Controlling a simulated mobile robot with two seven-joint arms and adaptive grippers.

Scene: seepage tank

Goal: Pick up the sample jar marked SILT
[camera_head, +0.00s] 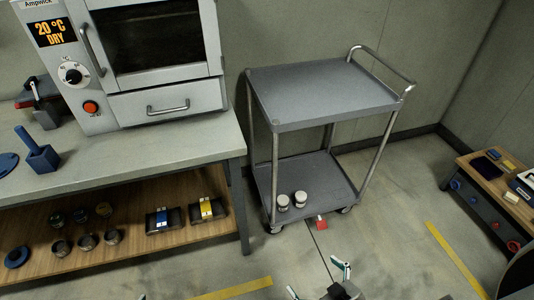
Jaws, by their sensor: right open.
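Two small sample jars with pale lids stand on the lower shelf of the grey cart, near its front edge: a left jar (283,203) and a right jar (300,199). Their labels are too small to read, so I cannot tell which is marked SILT. My right gripper (318,279) is at the bottom edge of the view, open and empty, its fingers spread wide. It is apart from the jars, lower in the picture and slightly to their right.
The cart (325,92) has a bare upper shelf above the jars. A small red object (321,223) shows by its lower front edge. On the left, a bench (120,163) carries an oven (150,60), with several tins on its shelf. A low wooden table (485,190) stands right.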

